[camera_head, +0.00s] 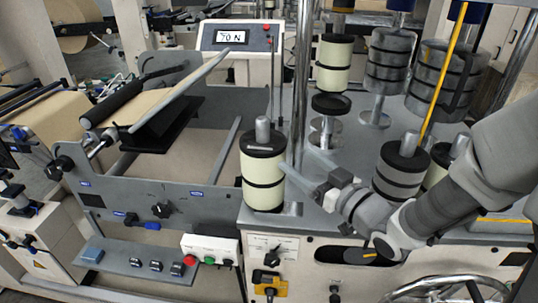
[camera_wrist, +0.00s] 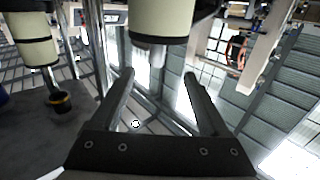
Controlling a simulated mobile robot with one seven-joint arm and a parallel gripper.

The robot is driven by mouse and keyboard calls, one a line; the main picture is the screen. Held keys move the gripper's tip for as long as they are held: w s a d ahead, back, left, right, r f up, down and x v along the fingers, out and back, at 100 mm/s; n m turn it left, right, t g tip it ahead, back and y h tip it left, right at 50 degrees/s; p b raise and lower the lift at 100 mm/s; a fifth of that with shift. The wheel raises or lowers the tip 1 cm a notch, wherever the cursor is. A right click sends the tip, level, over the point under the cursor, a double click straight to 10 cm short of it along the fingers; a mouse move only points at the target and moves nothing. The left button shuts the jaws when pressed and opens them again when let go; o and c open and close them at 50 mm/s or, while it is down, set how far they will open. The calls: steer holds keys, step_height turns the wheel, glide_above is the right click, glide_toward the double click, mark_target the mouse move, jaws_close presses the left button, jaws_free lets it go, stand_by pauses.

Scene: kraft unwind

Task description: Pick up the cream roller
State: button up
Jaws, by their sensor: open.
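A cream roller (camera_head: 263,180) with black bands and a black top stands upright on the front left corner of the grey machine deck. A cream roller (camera_wrist: 163,20) shows just beyond the fingertips, and another cream roller (camera_wrist: 37,52) is at the left.
A grey roller (camera_head: 398,180) stands behind my wrist, and taller grey rollers (camera_head: 388,62) stand at the back. A metal post (camera_head: 301,80) rises close behind the front cream roller. A small black-topped stand (camera_head: 331,105) is behind the gripper. A control box (camera_head: 210,248) sits at lower left.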

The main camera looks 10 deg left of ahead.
mark_target(267, 132)
steer(key=shift+a+r+p, duration=0.1)
steer(key=shift+r+p, duration=0.1)
steer(key=shift+p, duration=0.25)
steer(key=x, duration=0.4)
steer(key=p+x, duration=0.1)
steer(key=x, duration=0.4)
steer(key=shift+w+a+f, duration=0.2)
steer(key=shift+w+f, duration=0.05)
steer(key=x, duration=0.1)
steer(key=p+x, duration=0.1)
steer(key=x, duration=0.1)
steer(key=r+p+x, duration=0.1)
steer(key=shift+w, duration=0.45)
steer(key=shift+w+a+f, duration=0.15)
steer(key=shift+w+a, duration=0.2)
jaws_close()
